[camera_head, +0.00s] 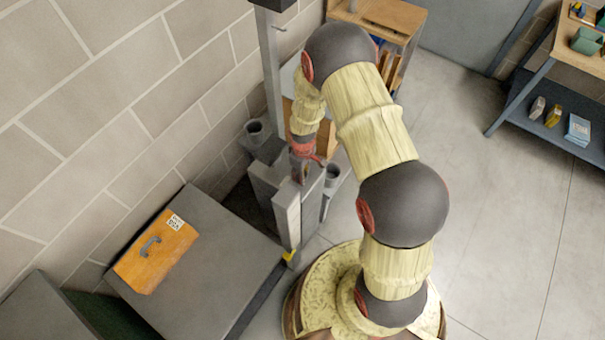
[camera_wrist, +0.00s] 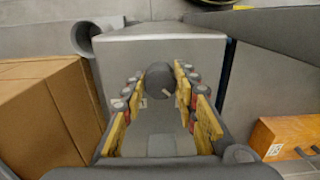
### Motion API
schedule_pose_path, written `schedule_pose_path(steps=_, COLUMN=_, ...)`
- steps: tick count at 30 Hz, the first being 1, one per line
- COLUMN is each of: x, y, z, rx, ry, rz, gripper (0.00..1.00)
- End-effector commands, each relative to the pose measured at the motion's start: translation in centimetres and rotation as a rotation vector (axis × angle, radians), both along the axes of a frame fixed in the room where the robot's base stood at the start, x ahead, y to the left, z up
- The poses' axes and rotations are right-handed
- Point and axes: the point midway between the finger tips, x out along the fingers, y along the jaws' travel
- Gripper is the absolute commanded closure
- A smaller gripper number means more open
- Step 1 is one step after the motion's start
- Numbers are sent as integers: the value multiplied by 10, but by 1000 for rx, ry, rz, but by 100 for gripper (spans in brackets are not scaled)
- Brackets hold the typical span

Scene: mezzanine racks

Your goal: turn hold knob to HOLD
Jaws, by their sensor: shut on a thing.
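The hold knob (camera_wrist: 159,77) is a dark grey round knob on the face of a grey post or box (camera_wrist: 160,48) in the wrist view. A small pale pointer mark shows at its lower right. My gripper (camera_wrist: 160,90) has its yellow-padded fingers on either side of the knob and is shut on it. In the head view my gripper (camera_head: 306,160) is at the upper part of the grey post (camera_head: 288,220), and the knob is hidden there. Small pale labels show beside the knob, too small to read.
A grey cabinet (camera_head: 205,275) with an orange handled case (camera_head: 155,250) stands at the left. A cardboard box (camera_wrist: 40,115) is at the left in the wrist view. A workbench (camera_head: 545,95) stands at the far right. The floor (camera_head: 500,220) at the right is clear.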

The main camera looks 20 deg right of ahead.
Motion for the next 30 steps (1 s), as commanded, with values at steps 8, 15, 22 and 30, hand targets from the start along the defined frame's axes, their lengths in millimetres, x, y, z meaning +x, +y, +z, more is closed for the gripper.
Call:
schedule_pose_path(steps=8, x=1, y=0, z=0, rx=0, ry=-1, rz=1, gripper=67)
schedule_pose_path(steps=15, x=0, y=0, z=0, rx=0, ry=0, rz=0, gripper=54)
schedule_pose_path(steps=22, x=0, y=0, z=0, rx=0, ry=0, rz=0, gripper=52)
schedule_pose_path(steps=30, x=1, y=0, z=16, rx=0, ry=-2, rz=0, gripper=52)
